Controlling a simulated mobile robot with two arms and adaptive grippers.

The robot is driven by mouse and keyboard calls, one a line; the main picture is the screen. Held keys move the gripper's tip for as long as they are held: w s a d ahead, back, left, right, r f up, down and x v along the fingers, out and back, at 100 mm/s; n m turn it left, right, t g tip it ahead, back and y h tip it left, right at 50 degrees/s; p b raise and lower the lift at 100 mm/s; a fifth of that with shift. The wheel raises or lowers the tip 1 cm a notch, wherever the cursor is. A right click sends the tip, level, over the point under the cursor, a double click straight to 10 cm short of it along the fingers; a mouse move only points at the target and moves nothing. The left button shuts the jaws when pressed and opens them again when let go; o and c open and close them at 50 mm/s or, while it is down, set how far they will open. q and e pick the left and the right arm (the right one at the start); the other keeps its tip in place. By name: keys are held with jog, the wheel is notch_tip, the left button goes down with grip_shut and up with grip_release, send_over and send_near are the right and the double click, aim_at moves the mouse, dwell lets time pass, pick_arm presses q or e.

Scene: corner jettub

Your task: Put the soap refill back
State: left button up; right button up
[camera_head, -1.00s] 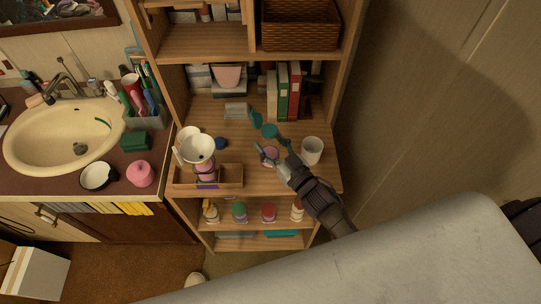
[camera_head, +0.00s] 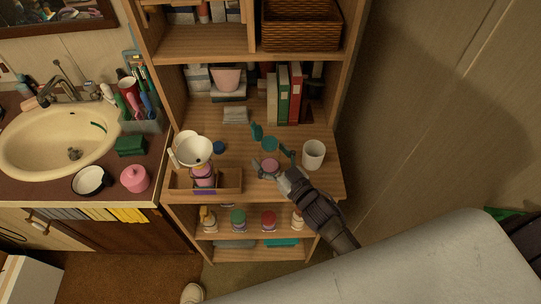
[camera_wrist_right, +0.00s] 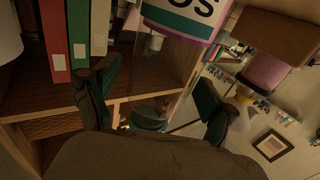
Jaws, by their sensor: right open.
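A bottle with a teal cap (camera_head: 269,144) and pink below stands on the wooden shelf; I take it for the soap refill. My right gripper (camera_head: 272,153) reaches in from the lower right. It is open, with its fingers on either side of the capped end. I cannot tell whether a finger touches it. My left gripper is out of view.
A white cup (camera_head: 313,155) stands close to the right of my right gripper. Books (camera_head: 283,97) stand behind. Several capped bottles stand on the shelf below.

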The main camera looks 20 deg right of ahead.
jog(key=shift+s+d+r, duration=0.1)
jog(key=shift+s+r, duration=0.05)
jog(key=shift+s, duration=0.05)
jog(key=p+v, duration=0.3)
jog(key=v, duration=0.8)
jog(key=shift+s, duration=0.3)
